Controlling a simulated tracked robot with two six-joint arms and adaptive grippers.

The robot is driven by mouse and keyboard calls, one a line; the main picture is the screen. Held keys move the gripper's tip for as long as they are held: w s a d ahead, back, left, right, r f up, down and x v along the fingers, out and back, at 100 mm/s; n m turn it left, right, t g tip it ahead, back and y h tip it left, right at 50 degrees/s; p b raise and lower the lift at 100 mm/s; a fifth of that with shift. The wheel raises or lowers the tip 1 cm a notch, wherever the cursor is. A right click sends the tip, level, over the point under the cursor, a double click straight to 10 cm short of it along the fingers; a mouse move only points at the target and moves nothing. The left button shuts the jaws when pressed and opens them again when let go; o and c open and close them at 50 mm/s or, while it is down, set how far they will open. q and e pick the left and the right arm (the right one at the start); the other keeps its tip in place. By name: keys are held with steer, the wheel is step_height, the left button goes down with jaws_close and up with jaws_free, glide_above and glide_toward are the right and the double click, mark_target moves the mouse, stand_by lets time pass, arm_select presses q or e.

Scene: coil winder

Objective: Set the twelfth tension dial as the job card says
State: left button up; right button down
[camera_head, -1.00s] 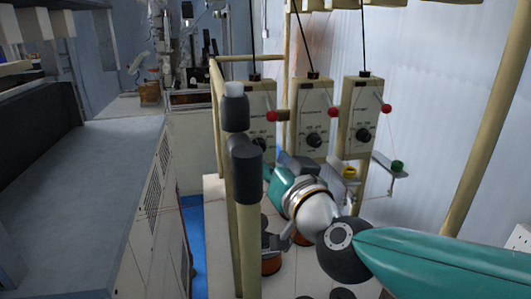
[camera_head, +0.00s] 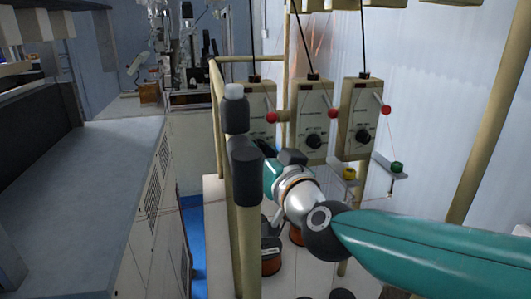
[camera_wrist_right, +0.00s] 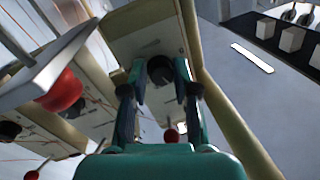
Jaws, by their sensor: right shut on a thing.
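Three cream tension boxes hang in a row in the head view: left (camera_head: 262,98), middle (camera_head: 312,98) and right (camera_head: 358,95). The middle box's black dial (camera_head: 314,141) and the right box's dial (camera_head: 362,137) show clearly. My right gripper (camera_wrist_right: 160,73) is at the left box, its two fingers on either side of a black dial (camera_wrist_right: 160,67) and shut on it. In the head view the fingers and that dial are mostly hidden behind a dark post fitting. The dial's scale is unreadable. My left gripper and the job card are not in view.
A cream post with a dark fitting (camera_head: 246,170) stands close to my right gripper. Red lever balls (camera_head: 333,113) stick out beside the boxes. Yellow (camera_head: 349,173) and green (camera_head: 397,167) parts sit below them. Orange spools (camera_head: 271,264) stand beneath. A grey bench (camera_head: 90,190) lies left.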

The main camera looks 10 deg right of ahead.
steer(key=shift+a+f+m+t+b, duration=0.1)
steer(key=shift+m+t+b, duration=0.2)
steer(key=shift+m+b, duration=1.65)
steer(key=shift+f+m+t+b, duration=0.1)
steer(key=shift+m+t+b, duration=0.2)
steer(key=shift+m+b, duration=1.65)
steer(key=shift+m, duration=0.3)
steer(key=c, duration=0.9)
jaws_free()
